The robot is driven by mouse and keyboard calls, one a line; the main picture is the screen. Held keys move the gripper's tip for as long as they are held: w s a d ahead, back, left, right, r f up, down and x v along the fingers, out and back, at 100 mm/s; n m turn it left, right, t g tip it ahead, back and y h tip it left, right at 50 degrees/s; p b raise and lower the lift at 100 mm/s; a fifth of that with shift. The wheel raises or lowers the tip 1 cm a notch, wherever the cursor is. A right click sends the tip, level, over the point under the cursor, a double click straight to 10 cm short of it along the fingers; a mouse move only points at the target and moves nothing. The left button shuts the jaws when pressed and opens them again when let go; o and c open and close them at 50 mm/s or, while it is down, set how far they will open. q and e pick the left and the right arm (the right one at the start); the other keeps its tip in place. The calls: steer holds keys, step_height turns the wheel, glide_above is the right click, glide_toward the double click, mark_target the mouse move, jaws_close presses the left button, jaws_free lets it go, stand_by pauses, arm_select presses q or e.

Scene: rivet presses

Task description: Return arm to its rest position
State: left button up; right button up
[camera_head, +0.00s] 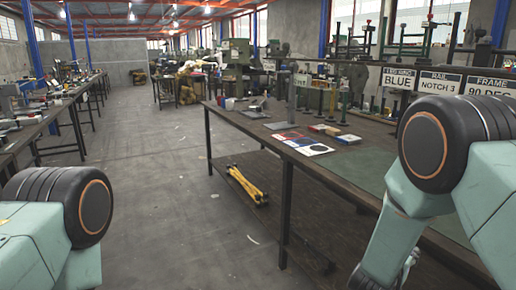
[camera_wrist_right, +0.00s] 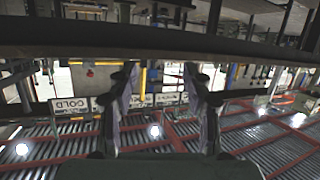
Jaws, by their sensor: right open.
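My right arm (camera_head: 440,160) comes in from the right in the head view, bent, with its lower link reaching down in front of the long workbench. My right gripper (camera_wrist_right: 160,78) shows in the right wrist view with its two fingers wide apart and nothing between them. It touches nothing that I can see. My left arm (camera_head: 60,215) shows only as a joint and link at the lower left of the head view. My left gripper is outside both views.
The long dark workbench (camera_head: 252,128) runs along the right, with a green mat (camera_head: 372,170) and flat booklets on it. Yellow tools (camera_head: 246,184) lie on its lower shelf. Signs (camera_head: 399,78) stand behind the bench. Another bench (camera_head: 40,118) lines the left. The floor between is clear.

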steer(key=s+a+f+n+g+y, duration=0.2)
steer(key=s+a+f+n+y, duration=0.15)
steer(key=s+f, duration=0.45)
steer(key=s+a+f+n+g+y, duration=0.2)
steer(key=s+a+f+y, duration=0.15)
steer(key=s+f, duration=0.45)
steer(key=s+a+f+g+y, duration=0.1)
steer(key=s+g, duration=0.1)
steer(key=s, duration=0.6)
steer(key=s+a+f+n+g+y, duration=0.1)
steer(key=s+a+g, duration=0.1)
steer(key=s, duration=0.6)
steer(key=s+a+f+n+g+y, duration=0.1)
steer(key=s+a+f+g, duration=0.1)
steer(key=s, duration=0.6)
steer(key=shift+s+g, duration=0.15)
steer(key=shift+g, duration=0.15)
steer(key=shift+c, duration=0.4)
steer(key=shift+c, duration=0.9)
steer(key=shift+s+d, duration=0.1)
